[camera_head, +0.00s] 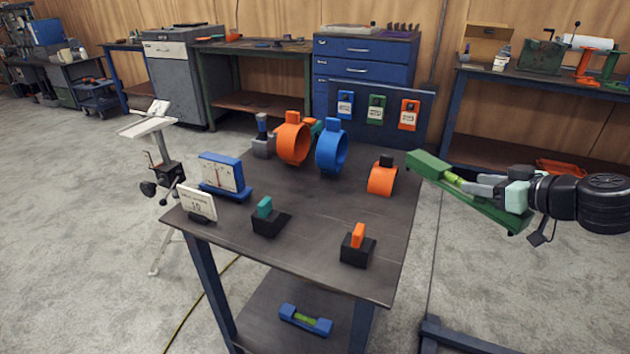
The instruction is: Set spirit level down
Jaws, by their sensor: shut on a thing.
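A green spirit level (497,213) is in my gripper (482,188), held in the air at the right of the table. Its far left end, with a raised green block, is close to the table's right edge in the picture. A yellow-green vial shows on it near the gripper. The jaws are shut on it, and the arm comes in from the right. The table (316,256) has a dark top. I cannot tell how high the level is above the tabletop.
Orange (292,140) and blue (330,146) rings stand at the table's back, a smaller orange ring piece (382,177) at right. A blue gauge (224,176), a white card (196,203) and black blocks are nearer. A blue level (305,319) lies on the lower shelf. The centre top is clear.

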